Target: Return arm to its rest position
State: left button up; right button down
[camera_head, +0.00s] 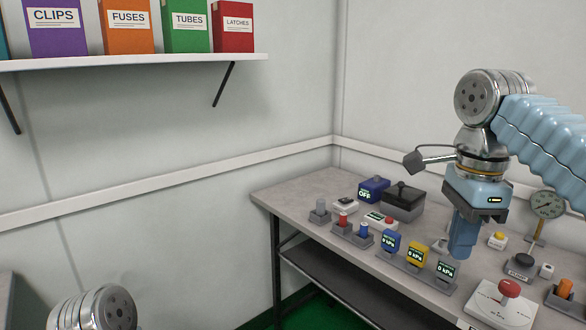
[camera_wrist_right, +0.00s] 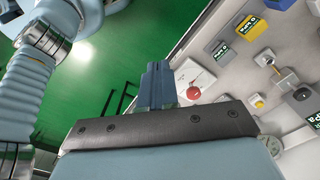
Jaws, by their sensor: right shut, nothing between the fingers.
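My right gripper (camera_head: 462,254) hangs above the workbench (camera_head: 290,190) at the right of the head view, fingers pointing down. Its blue fingers are closed together with nothing between them. In the right wrist view the shut fingers (camera_wrist_right: 157,84) stand out past the dark gripper edge. Handheld testers stand in a row left of the gripper: a blue one (camera_head: 389,242), a yellow one (camera_head: 416,253) and a grey one (camera_head: 445,268), with lit displays. The gripper hides part of the bench behind it. My left gripper is not in view.
A shelf (camera_head: 150,62) with labelled binders is on the left wall.

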jog(key=w+a+f+n+y, duration=0.1)
jog(key=w+a+f+n, duration=0.3)
jog(key=f, duration=0.5)
jog(key=w+a+f+n, duration=0.1)
jog(key=w+a+f, duration=0.1)
jog(key=w+f, duration=0.45)
jog(key=a+f+n+y, duration=0.1)
jog(key=a+f+n, duration=0.15)
jog(key=f, duration=0.75)
jog(key=a+f+n+y, duration=0.1)
jog(key=a+f+n, duration=0.15)
jog(key=f, duration=0.85)
jog(key=s+a+f+n+y, duration=0.1)
jog(key=s+f+n, duration=0.15)
jog(key=f, duration=0.35)
jog(key=s+a+f+n, duration=0.1)
jog(key=s+a+f, duration=0.1)
jog(key=s+f, duration=0.3)
jog(key=s+f+n, duration=0.3)
jog(key=s+f, duration=0.9)
jog(key=s, duration=0.1)
jog(key=shift+a+f+n+t, duration=0.2)
jog(key=shift+a+n+t, duration=0.05)
jog(key=shift+n+t, duration=0.1)
